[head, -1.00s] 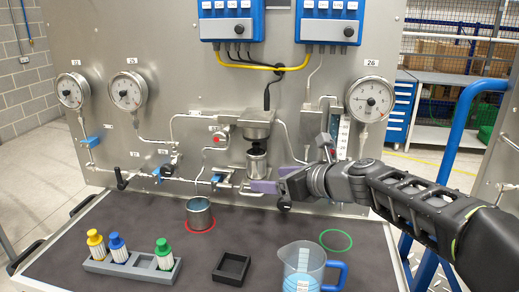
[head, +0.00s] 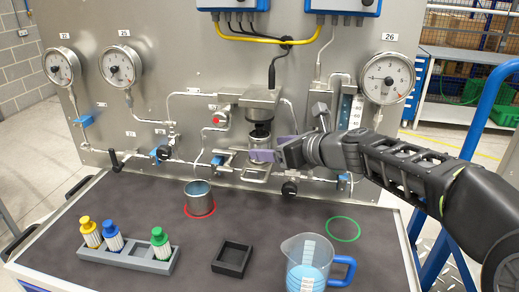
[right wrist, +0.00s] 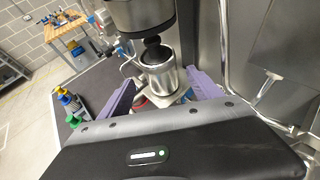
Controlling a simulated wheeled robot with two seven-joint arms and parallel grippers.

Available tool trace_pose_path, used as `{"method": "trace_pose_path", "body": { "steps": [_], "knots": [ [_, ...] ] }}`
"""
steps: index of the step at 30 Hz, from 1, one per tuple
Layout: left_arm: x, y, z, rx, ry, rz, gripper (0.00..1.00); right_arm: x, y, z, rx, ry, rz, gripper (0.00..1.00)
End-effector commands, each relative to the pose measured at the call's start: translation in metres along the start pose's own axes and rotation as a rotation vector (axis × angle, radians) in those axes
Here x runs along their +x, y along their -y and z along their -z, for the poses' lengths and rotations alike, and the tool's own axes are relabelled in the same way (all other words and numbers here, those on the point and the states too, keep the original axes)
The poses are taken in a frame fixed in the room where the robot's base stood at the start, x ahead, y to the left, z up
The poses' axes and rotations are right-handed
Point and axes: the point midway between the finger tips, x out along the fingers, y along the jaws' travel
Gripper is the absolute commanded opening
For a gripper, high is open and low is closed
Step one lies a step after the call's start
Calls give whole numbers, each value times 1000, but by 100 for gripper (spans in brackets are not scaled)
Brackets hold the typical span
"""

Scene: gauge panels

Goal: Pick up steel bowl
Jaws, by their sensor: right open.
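In the right wrist view the fingers of this gripper (right wrist: 160,90) are apart, one on each side of the bowl. I cannot tell whether either finger touches it. My left gripper is out of view.
A steel cup (head: 199,200) stands on the red ring. A bottle rack (head: 128,255), a black square tray (head: 232,259) and a blue-handled jug (head: 306,264) are along the front of the dark bench. The green ring (head: 343,229) is empty. Pipes and valves flank the bowl.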

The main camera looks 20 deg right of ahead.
Motion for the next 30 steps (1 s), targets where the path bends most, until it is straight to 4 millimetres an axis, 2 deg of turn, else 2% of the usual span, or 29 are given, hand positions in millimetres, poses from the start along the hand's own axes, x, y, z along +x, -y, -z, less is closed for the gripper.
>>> {"method": "trace_pose_path", "body": {
  "steps": [10, 18, 21, 30],
  "knots": [
    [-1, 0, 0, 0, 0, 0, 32, 6, 0, 0, 1, -1, -2, 74],
    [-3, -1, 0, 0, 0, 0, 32, 43, 2, -2, 1, -1, -2, 74],
    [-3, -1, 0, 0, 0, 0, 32, 51, 2, -2, 0, -1, -2, 74],
    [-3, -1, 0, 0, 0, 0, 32, 52, 2, -2, 0, 0, 0, 74]
  ]
}}
